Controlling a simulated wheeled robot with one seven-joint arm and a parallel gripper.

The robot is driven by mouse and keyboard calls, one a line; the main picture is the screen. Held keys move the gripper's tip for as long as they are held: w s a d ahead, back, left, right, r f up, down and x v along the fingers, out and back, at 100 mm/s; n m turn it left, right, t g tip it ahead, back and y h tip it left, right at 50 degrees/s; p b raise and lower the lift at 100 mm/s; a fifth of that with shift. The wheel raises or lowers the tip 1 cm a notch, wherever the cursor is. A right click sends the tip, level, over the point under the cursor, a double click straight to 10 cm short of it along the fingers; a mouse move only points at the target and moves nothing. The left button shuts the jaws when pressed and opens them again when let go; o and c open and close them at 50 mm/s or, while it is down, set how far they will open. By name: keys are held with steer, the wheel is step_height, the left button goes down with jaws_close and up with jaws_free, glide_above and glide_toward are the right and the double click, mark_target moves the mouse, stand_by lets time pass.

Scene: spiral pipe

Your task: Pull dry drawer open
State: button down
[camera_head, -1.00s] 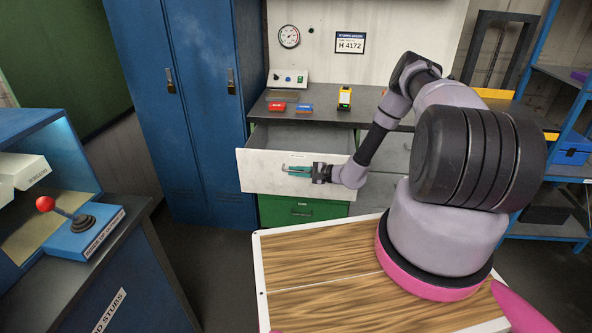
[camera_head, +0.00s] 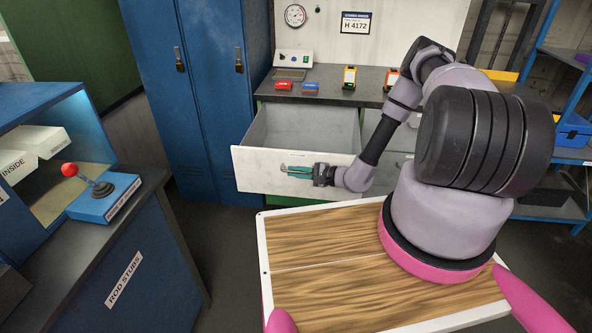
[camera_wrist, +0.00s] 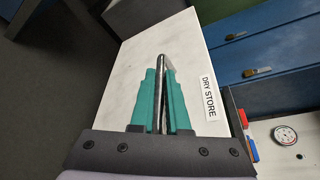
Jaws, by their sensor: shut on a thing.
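The dry drawer (camera_head: 255,176) is a white-fronted drawer standing well out of the workbench in the head view. Its grey inside (camera_head: 305,133) looks empty where I can see it. In the wrist view its front (camera_wrist: 195,55) carries a "DRY STORE" label (camera_wrist: 208,97). My gripper (camera_head: 292,172) is at the front's handle, its teal fingers (camera_wrist: 160,100) shut on the metal handle bar (camera_wrist: 163,62). Part of the handle is hidden between the fingers.
Blue lockers (camera_head: 200,90) stand just left of the drawer. A "ROD STUBS" counter (camera_head: 125,280) with a red-knobbed lever (camera_head: 69,170) is at left.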

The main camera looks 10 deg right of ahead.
steer(key=c, duration=0.9)
jaws_free()
steer(key=v, duration=1.1)
